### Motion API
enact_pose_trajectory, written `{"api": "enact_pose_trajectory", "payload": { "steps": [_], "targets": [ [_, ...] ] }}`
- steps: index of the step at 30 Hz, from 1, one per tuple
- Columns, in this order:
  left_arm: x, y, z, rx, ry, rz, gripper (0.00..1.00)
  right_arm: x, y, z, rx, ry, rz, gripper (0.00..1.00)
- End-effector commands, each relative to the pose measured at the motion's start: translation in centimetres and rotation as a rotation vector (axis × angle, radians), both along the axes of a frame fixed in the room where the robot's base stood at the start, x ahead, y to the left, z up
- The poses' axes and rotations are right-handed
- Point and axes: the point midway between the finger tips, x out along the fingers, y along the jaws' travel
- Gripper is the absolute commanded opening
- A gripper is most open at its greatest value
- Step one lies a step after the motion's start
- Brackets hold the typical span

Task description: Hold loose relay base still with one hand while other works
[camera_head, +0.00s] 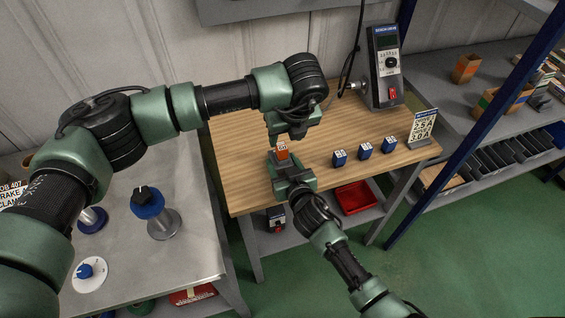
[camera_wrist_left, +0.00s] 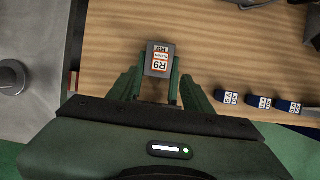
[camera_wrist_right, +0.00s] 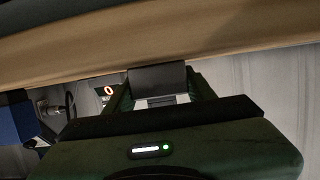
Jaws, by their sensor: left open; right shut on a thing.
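The relay base (camera_head: 282,153) is a small dark block with an orange and white label, above the front edge of the wooden bench. In the left wrist view its label on the block (camera_wrist_left: 159,60) reads R9. My right gripper (camera_head: 286,164) is shut on it from the front; in the right wrist view the dark block (camera_wrist_right: 157,76) sits between the fingers. My left gripper (camera_head: 290,134) is open just above and behind the block. In the left wrist view the block shows between its spread fingers; I cannot tell whether they touch it.
Three blue blocks (camera_head: 364,151) stand in a row on the wooden bench (camera_head: 240,170). A tester with a red switch (camera_head: 385,68) and a rating card (camera_head: 423,127) stand behind and right. A red tray (camera_head: 357,198) is on the lower shelf. A metal bench (camera_head: 125,245) stands left.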

Motion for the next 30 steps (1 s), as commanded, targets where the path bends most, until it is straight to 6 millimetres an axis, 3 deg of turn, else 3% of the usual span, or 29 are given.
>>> {"api": "enact_pose_trajectory", "payload": {
  "steps": [18,30],
  "targets": [
    [2.4,0.8,-7.3,-0.002,0.003,0.003,0.50,0.0,0.0,0.0,0.001,0.001,0.001,0.01],
    [2.7,1.0,-8.0,-0.003,0.002,0.002,0.50,0.0,0.1,0.0,0.001,0.001,0.001,0.01]
  ]
}}
